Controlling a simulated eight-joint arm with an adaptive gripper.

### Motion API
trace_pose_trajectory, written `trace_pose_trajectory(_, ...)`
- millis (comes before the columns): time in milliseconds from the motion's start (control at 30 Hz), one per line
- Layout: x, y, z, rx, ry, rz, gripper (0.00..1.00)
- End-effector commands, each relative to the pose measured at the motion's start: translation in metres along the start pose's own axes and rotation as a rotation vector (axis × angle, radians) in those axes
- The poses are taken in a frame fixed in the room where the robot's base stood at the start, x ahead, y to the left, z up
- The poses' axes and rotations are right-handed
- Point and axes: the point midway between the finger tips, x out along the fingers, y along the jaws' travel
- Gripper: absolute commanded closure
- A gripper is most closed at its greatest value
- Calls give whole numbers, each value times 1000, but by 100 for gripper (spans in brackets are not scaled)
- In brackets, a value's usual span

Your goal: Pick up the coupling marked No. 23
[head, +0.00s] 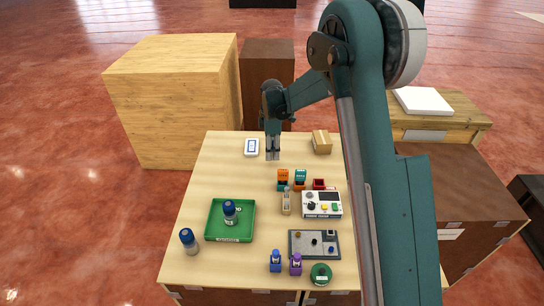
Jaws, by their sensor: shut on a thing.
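My gripper (272,155) is above the back middle of the wooden table (210,180), pointing down. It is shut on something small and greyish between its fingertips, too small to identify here. I cannot read a No. 23 mark on anything. A grey tray (307,254) at the front right holds several small dark and tan parts, too small to tell whether any is a coupling. A beige holder (286,203) stands near the middle of the table, in front of my gripper.
A green tray (247,214) holds a blue-capped bottle (229,210); another bottle (188,240) stands front left. Orange (283,178) and teal (300,178) dispensers, a white control box (322,204), blue (275,260) and purple (296,263) bottles and a cardboard box (322,142) stand around. The left back is mostly clear.

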Motion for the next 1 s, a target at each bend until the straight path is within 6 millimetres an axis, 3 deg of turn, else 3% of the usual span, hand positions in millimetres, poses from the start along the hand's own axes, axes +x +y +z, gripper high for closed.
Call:
trace_pose_trajectory(200,-33,0,0,0,0,0,93)
trace_pose_trajectory(433,-57,0,0,0,0,0,93)
trace_pose_trajectory(1000,-65,0,0,0,0,0,93)
